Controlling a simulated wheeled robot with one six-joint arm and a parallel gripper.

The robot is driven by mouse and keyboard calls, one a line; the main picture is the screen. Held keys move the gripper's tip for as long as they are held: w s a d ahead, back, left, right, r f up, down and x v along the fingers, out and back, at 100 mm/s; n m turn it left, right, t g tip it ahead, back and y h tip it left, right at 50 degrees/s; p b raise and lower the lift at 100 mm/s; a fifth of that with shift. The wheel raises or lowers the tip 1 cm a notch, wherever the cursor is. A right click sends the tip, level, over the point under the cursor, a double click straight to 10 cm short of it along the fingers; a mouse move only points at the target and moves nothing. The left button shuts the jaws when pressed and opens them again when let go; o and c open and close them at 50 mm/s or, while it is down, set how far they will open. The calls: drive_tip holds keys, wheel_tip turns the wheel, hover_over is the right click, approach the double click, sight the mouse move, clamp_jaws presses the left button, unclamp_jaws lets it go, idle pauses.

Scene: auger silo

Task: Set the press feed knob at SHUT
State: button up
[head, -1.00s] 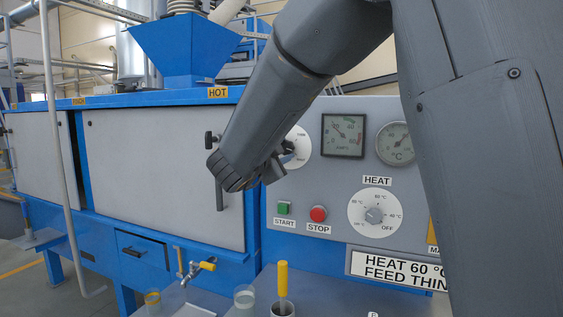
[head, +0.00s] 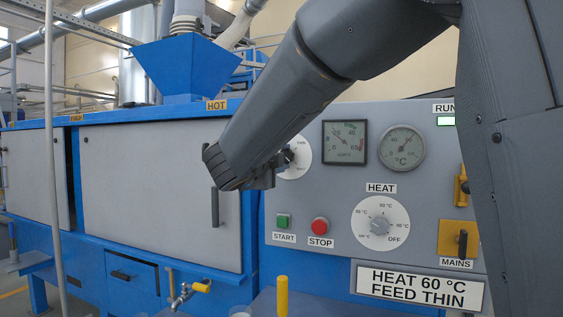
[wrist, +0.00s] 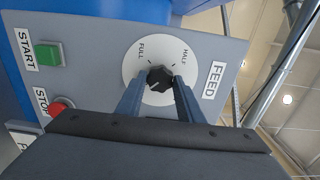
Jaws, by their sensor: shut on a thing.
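The press feed knob is a black knob (wrist: 160,78) on a round white dial (wrist: 134,70), with a FEED label beside it in the wrist view. FULL and HALF can be read on the dial; the part toward my gripper is hidden, and I see no SHUT mark. A pale mark on the knob seems to point toward the lower left. My gripper (wrist: 158,88) has its two fingers on either side of the knob, shut on it. In the head view my gripper (head: 284,161) covers the dial's left part; THIN shows near its top.
The grey panel carries a green START button (head: 283,221), a red STOP button (head: 320,226), a HEAT dial (head: 380,224), two gauges and a MAINS switch (head: 461,242). A sign (head: 420,287) reads HEAT 60 °C, FEED THIN. A cabinet door handle (head: 214,206) is close left of my gripper.

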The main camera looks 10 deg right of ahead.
idle(0.3)
drive_tip(key=o, duration=1.1)
drive_tip(key=shift+b+v, duration=0.4)
drive_tip(key=shift+v, duration=3.5)
